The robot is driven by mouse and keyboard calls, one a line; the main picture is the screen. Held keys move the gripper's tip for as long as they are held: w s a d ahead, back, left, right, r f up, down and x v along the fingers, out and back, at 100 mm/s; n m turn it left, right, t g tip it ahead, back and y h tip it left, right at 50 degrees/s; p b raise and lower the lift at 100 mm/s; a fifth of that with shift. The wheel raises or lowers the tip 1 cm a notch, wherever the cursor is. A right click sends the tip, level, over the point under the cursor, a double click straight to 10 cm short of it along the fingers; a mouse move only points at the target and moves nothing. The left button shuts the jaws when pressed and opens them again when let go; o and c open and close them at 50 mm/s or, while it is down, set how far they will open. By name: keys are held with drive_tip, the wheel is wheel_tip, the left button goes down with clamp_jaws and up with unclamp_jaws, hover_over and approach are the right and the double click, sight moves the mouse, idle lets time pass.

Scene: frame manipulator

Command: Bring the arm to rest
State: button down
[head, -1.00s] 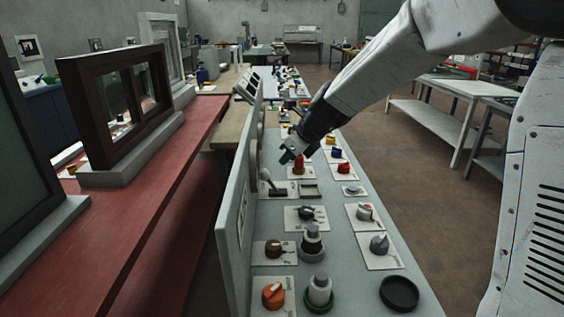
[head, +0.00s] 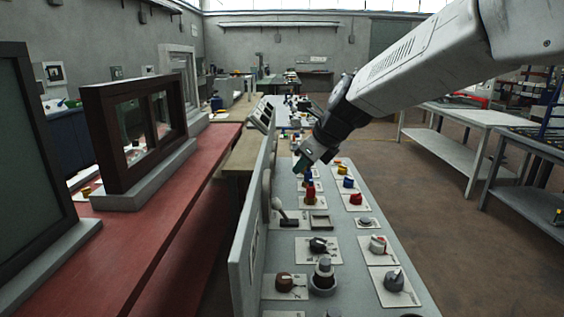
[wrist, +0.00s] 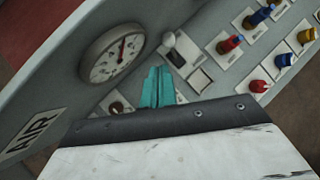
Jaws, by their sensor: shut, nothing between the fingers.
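My gripper (head: 300,168) is at the end of my white arm, which reaches in from the upper right of the head view. It hangs above the grey control bench (head: 345,240), over the far rows of knobs and near the upright panel's edge. In the wrist view its teal fingers (wrist: 158,87) are together with nothing between them. Beyond the fingertips, a lever with a pale ball knob (wrist: 169,40) and a small square tray (wrist: 199,82) show on the bench. I cannot tell the exact gap between fingers and bench.
The upright grey panel (head: 247,232) runs along the bench's left side and carries a round gauge (wrist: 112,53). Red knobs (head: 309,191) and a blue knob (head: 348,182) stand below the gripper. A red counter (head: 170,215) with window frames is at left. Open floor lies right of the bench.

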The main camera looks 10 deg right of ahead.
drive_tip(key=s+d+f+n+g+h, duration=0.1)
drive_tip(key=s+d+n, duration=0.2)
drive_tip(key=s+n, duration=0.5)
drive_tip(key=s+d+f+n+g+h, duration=0.2)
drive_tip(key=s+d+n, duration=0.2)
drive_tip(key=s+n, duration=0.5)
drive_tip(key=s+d+f+n+g+h, duration=0.1)
drive_tip(key=s+d+n, duration=0.3)
drive_tip(key=s+n, duration=0.5)
drive_tip(key=s+f, duration=0.1)
drive_tip(key=s, duration=0.9)
drive_tip(key=shift+s+g, duration=0.35)
drive_tip(key=shift+g, duration=0.05)
drive_tip(key=shift+d, duration=0.1)
